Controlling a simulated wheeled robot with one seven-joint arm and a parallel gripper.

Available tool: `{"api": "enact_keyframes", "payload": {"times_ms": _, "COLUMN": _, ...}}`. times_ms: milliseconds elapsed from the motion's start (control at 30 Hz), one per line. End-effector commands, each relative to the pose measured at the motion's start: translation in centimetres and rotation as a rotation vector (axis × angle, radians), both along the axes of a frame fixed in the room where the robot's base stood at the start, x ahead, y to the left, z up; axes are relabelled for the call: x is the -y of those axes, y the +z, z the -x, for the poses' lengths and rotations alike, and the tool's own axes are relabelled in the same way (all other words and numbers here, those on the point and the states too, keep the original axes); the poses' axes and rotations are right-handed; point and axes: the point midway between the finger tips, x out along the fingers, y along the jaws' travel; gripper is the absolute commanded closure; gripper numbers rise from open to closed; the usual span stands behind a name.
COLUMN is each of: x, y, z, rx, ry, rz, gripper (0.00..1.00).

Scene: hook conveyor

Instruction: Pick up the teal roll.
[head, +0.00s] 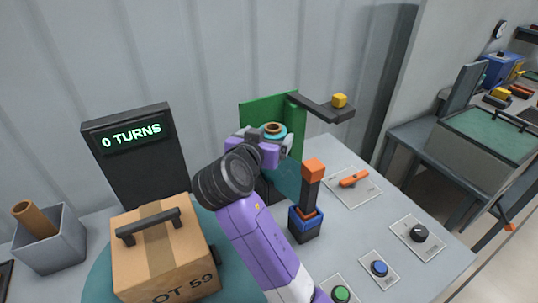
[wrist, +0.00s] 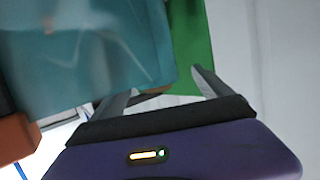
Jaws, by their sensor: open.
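The teal roll (head: 274,133), with a brown core, shows just past my gripper in the head view, in front of a green panel. My gripper (head: 265,146) is open, and its fingers appear on either side of the roll in that view. In the wrist view the open fingers (wrist: 162,90) are apart, with a sliver of brown between them that may be the roll's core. I cannot tell whether the fingers touch the roll. My wrist hides what lies below it.
A see-through teal panel (head: 288,178) stands close to my gripper and fills the wrist view's upper left. The green panel (head: 262,112) is behind. An orange-topped black post (head: 311,188) stands to the right. A cardboard box (head: 165,255) is at left.

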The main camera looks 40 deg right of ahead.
Motion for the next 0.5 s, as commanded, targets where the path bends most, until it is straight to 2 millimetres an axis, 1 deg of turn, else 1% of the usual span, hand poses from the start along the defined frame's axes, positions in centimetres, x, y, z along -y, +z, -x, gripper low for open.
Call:
{"api": "enact_keyframes", "payload": {"times_ms": 33, "x": 0.6, "y": 0.0, "z": -0.2, "rx": -0.002, "ry": -0.003, "rz": 0.001, "gripper": 0.11}}
{"api": "enact_keyframes", "payload": {"times_ms": 167, "x": 1.6, "y": -0.4, "z": -0.7, "rx": -0.002, "ry": -0.001, "rz": 0.0, "gripper": 0.11}}
{"api": "enact_keyframes", "payload": {"times_ms": 400, "x": 4.6, "y": -1.5, "z": -1.7, "rx": -0.001, "ry": -0.002, "rz": -0.001, "gripper": 0.11}}
{"api": "enact_keyframes", "payload": {"times_ms": 500, "x": 5.4, "y": -1.9, "z": -2.2, "rx": -0.001, "ry": -0.001, "rz": -0.001, "gripper": 0.11}}
